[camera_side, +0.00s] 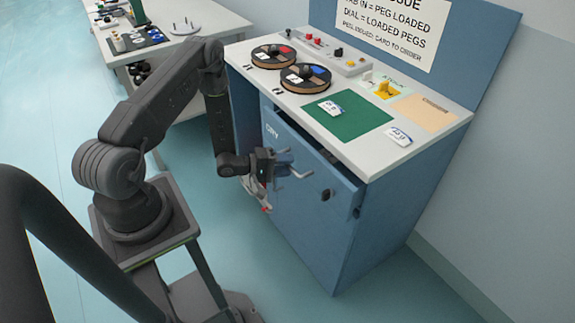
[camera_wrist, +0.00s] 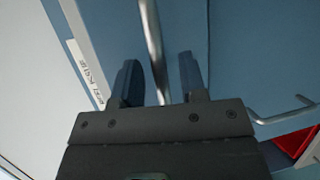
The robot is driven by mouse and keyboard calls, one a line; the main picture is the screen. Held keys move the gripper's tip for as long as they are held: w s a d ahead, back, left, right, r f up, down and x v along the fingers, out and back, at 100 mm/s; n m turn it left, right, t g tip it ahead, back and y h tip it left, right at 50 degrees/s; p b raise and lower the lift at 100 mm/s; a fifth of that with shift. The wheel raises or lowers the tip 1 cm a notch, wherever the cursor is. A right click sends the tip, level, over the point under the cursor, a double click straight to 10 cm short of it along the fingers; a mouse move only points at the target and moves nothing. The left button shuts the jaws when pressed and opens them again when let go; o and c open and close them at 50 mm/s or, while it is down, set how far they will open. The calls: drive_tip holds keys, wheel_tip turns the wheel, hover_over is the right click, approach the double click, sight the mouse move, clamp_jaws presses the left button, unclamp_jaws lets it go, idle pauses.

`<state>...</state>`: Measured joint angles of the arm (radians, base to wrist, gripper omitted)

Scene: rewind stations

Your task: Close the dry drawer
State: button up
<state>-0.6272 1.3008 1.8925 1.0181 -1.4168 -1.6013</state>
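The dry drawer (camera_side: 305,158) is the blue front with the "DRY" label on the cabinet. A dark gap along its top edge shows it standing partly open. My gripper (camera_side: 283,163) is at its front, by a metal bar handle (camera_side: 302,173). In the wrist view, a metal bar (camera_wrist: 152,45) runs between the two fingers of my gripper (camera_wrist: 158,70). The fingers are apart, with a gap on each side of the bar.
On the cabinet's white top (camera_side: 440,125) are two reels (camera_side: 305,77), a green mat (camera_side: 346,116) and white cards. A round dark knob (camera_side: 327,194) sits on the front. Another bar handle (camera_wrist: 285,115) and a red item (camera_wrist: 296,141) show in the wrist view. A white table (camera_side: 190,45) stands behind.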

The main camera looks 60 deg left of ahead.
drive_tip(key=shift+w+d, duration=0.2)
drive_tip(key=shift+w, duration=0.15)
drive_tip(key=shift+c, duration=0.2)
clamp_jaws()
